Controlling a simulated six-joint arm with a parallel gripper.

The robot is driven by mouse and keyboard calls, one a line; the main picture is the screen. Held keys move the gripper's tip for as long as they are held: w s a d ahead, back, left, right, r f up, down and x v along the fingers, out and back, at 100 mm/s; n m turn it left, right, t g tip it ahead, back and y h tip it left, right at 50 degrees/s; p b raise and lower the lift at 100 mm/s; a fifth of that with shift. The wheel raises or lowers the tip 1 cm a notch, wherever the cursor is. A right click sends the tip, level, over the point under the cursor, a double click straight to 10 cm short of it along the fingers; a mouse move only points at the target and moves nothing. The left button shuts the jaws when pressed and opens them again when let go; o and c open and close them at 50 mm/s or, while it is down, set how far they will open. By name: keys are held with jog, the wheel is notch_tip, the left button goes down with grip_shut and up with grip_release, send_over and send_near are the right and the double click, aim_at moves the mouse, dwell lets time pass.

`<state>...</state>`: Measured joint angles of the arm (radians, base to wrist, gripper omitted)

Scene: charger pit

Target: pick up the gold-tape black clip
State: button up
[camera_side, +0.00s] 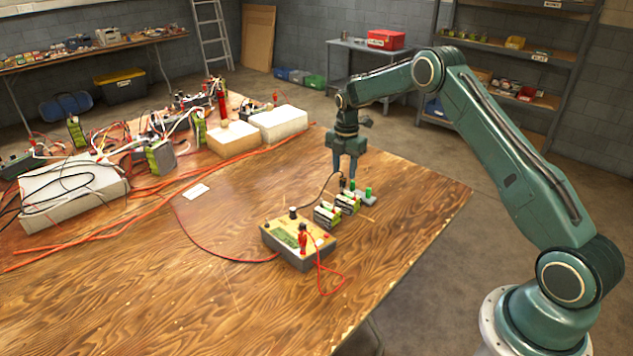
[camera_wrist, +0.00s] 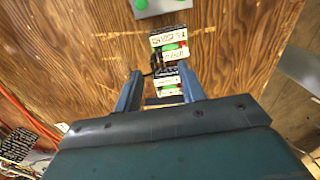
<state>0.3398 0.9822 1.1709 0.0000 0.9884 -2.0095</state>
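A small black clip (camera_side: 343,183) on a black cable stands by the row of battery packs in the side view, just below my fingertips. A dark shape with a cable (camera_wrist: 154,64), probably this clip, shows near my left finger in the wrist view. I cannot make out gold tape. My gripper (camera_side: 346,174) points down over the far end of the row. In the wrist view its two blue fingers (camera_wrist: 162,84) are apart, with part of a battery pack seen between them. I cannot tell whether they touch the clip.
Battery packs (camera_side: 327,214) stand in a row beside the charger box (camera_side: 298,248), which has a red clip (camera_side: 302,236) and a red cable. White blocks (camera_side: 279,124), loose cables and electronics crowd the table's far left. The front of the wooden table (camera_side: 200,300) is clear.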

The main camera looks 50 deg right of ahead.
aim_at(343, 177)
jog(key=shift+f, duration=0.1)
jog(key=shift+w+f, duration=0.15)
jog(key=shift+f, duration=2.35)
jog(key=shift+c, duration=0.4)
jog(key=c, duration=0.8)
